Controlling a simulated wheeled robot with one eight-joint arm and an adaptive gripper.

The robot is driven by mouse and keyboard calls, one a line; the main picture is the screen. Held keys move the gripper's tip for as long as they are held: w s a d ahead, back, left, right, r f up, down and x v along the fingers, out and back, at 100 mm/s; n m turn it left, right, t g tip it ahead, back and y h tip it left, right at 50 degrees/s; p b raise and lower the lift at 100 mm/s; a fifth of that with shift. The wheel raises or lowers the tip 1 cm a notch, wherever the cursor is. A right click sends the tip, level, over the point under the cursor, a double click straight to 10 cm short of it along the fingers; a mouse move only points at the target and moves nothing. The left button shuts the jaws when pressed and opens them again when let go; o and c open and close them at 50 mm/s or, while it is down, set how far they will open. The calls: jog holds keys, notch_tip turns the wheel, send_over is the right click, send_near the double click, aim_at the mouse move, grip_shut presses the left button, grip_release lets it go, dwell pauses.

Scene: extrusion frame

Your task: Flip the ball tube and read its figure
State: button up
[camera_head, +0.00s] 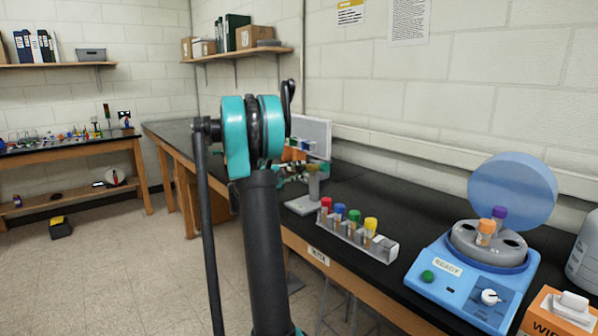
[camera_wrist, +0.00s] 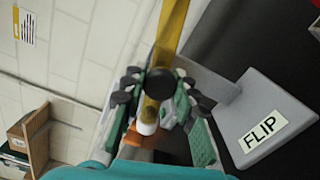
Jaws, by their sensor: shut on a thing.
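The ball tube (camera_wrist: 172,28), a yellow see-through tube, runs from the top centre of the wrist view down between my fingers. A dark round part (camera_wrist: 159,83) covers its middle, and a pale end shows below. My gripper (camera_wrist: 158,92) is shut on the tube, with green and black fingers on both sides. A grey stand base (camera_wrist: 262,108) marked FLIP lies to the right. In the head view the stand (camera_head: 306,203) is on the black bench, and my arm hides much of the gripper (camera_head: 292,172). No figure on the tube is readable.
A rack (camera_head: 357,240) of tubes with red, blue, green and yellow caps stands right of the stand. Further right are a blue centrifuge (camera_head: 470,282) marked READY, its lid raised, and an orange wipes box (camera_head: 560,318). Bare bench (camera_head: 415,222) lies behind the rack.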

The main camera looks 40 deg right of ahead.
grip_shut()
jog(key=shift+m, duration=0.3)
jog(key=m, duration=0.4)
jog(key=shift+m, duration=0.3)
jog(key=m, duration=1.5)
jog(key=shift+m, duration=0.3)
jog(key=o, duration=1.1)
grip_release()
jog(key=shift+c, duration=0.2)
